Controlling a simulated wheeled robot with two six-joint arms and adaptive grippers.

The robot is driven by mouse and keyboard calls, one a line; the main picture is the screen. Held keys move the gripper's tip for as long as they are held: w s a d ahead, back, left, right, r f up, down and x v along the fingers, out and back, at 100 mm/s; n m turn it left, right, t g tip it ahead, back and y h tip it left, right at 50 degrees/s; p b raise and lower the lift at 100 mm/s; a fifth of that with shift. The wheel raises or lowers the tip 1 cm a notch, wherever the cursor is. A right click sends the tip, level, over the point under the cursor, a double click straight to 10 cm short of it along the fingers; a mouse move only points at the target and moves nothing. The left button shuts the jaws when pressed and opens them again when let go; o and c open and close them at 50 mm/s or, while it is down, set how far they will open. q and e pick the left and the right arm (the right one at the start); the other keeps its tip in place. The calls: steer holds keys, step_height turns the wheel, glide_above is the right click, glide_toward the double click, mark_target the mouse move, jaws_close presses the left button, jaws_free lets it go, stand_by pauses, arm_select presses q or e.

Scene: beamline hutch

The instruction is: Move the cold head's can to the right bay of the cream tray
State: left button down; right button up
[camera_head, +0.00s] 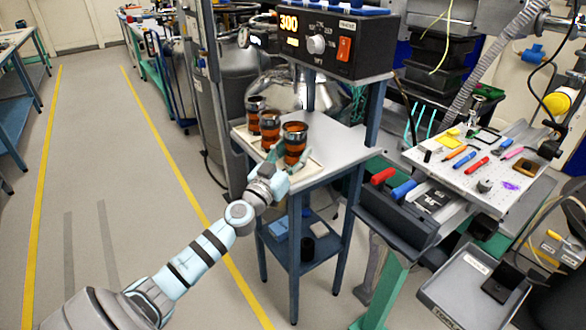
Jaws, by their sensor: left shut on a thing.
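Three dark cans with orange bands stand in a row over the cream tray (250,142) on the small bench. The far can (255,112) is at the left and the middle can (269,128) is beside it. My left gripper (292,160) is shut on the nearest, right-hand can (295,137), which is upright at the tray's right end. I cannot tell whether this can touches the tray. The fingers and the cans hide much of the tray's bays. My right gripper is not in view.
A black controller (330,42) with a lit "300" display sits on a shelf above the bench (340,145). The bench top right of the tray is clear. A board with pens (475,165) and a grey bin (470,290) lie further right.

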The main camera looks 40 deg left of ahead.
arm_select(q)
steer(key=shift+f, duration=0.2)
steer(key=shift+w+f, duration=0.1)
steer(key=shift+f, duration=0.05)
steer(key=c, duration=0.8)
jaws_free()
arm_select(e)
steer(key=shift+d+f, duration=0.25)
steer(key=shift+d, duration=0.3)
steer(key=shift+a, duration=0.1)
